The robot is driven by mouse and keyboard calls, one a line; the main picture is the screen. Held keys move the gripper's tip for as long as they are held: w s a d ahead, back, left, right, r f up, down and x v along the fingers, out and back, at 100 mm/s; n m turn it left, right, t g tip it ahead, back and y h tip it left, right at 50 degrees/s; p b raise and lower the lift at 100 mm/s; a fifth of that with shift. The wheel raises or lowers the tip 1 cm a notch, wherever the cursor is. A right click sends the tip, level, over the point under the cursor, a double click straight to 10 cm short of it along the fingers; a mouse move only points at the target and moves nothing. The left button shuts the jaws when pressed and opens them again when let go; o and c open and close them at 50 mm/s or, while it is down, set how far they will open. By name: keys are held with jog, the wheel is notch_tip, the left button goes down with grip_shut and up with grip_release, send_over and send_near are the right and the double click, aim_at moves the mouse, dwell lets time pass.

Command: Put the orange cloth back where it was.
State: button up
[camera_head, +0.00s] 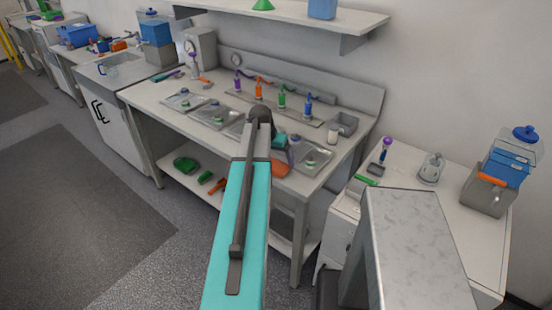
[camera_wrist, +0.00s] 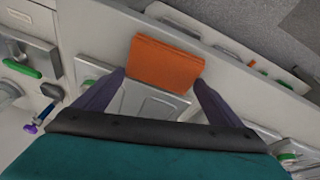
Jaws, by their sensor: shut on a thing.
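The orange cloth (camera_wrist: 166,64) is a flat folded pad between the two dark fingers of my gripper (camera_wrist: 160,80) in the wrist view. The gripper is shut on it. In the head view a small part of the cloth (camera_head: 281,167) shows beside my gripper (camera_head: 288,152), at the front edge of the workbench (camera_head: 150,92). My arm hides part of the bench there. I cannot tell whether the cloth touches the bench top.
Several shallow trays (camera_head: 218,115) line the bench, with coloured upright tools (camera_head: 282,98) behind them. Green items (camera_head: 186,165) lie on the lower shelf. A side table (camera_head: 455,215) holds a blue-lidded box (camera_head: 512,160). Open floor lies left.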

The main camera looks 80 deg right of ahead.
jog(key=shift+f, duration=0.2)
jog(key=o, duration=1.2)
jog(key=shift+r, duration=0.2)
jog(key=shift+b+v, duration=1.55)
jog(key=shift+v, duration=4.4)
jog(key=shift+w+f, duration=0.1)
